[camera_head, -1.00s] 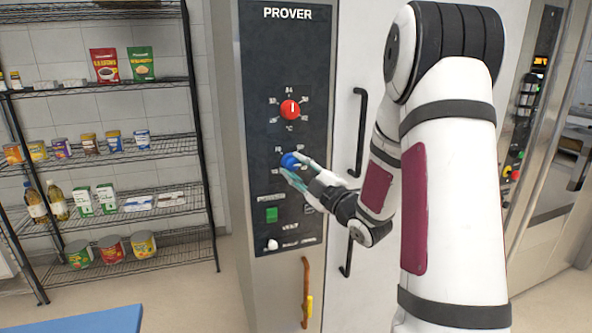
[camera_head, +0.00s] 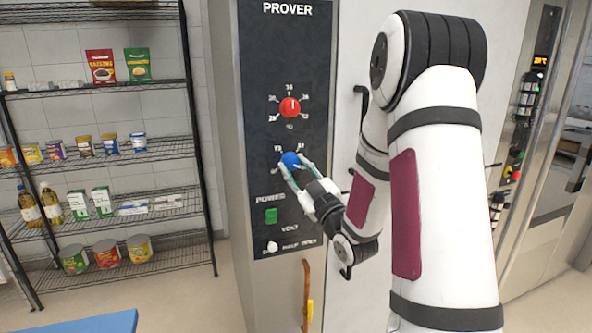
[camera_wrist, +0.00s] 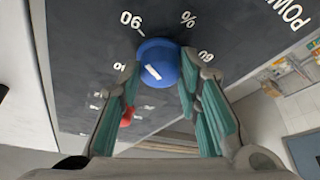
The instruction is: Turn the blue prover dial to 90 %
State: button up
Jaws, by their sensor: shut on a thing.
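The blue dial (camera_head: 290,160) is on the dark prover panel (camera_head: 262,135), below a red dial (camera_head: 289,107). In the wrist view the blue dial (camera_wrist: 158,52) has a short white mark on its face, in the lower left part. A "90" is printed at its upper left, "%" at its upper right and "60" at its right. I cannot read exactly which value the mark points at. My gripper (camera_head: 291,166) is shut on the blue dial, one finger on each side. In the wrist view the teal-padded fingers of my gripper (camera_wrist: 160,70) flank the dial.
A green power switch (camera_head: 271,215) and a white knob (camera_head: 272,246) are below the dial. An orange-yellow handle (camera_head: 308,290) hangs lower down. A wire shelf (camera_head: 150,155) with food packs stands to the left. A blue surface (camera_head: 90,323) shows at bottom left.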

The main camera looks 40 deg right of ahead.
jog(key=shift+f, duration=0.1)
jog(key=o, duration=1.1)
jog(key=shift+o, duration=0.2)
jog(key=shift+s, duration=0.1)
jog(key=v, duration=0.7)
jog(key=shift+s, duration=0.2)
jog(key=w+a+r+m+g, duration=0.1)
jog(key=w+a+m+g, duration=0.1)
jog(key=a+g, duration=0.55)
jog(key=s+a+m+g+y, duration=0.1)
jog(key=s+a+g, duration=0.3)
jog(key=s+a, duration=0.3)
jog(key=s+a+m+g+y, duration=0.1)
jog(key=s+a+g, duration=0.4)
jog(key=s, duration=1.2)
jog(key=shift+s+a+m, duration=0.3)
jog(key=shift+a+m, duration=0.4)
jog(key=shift+a, duration=0.15)
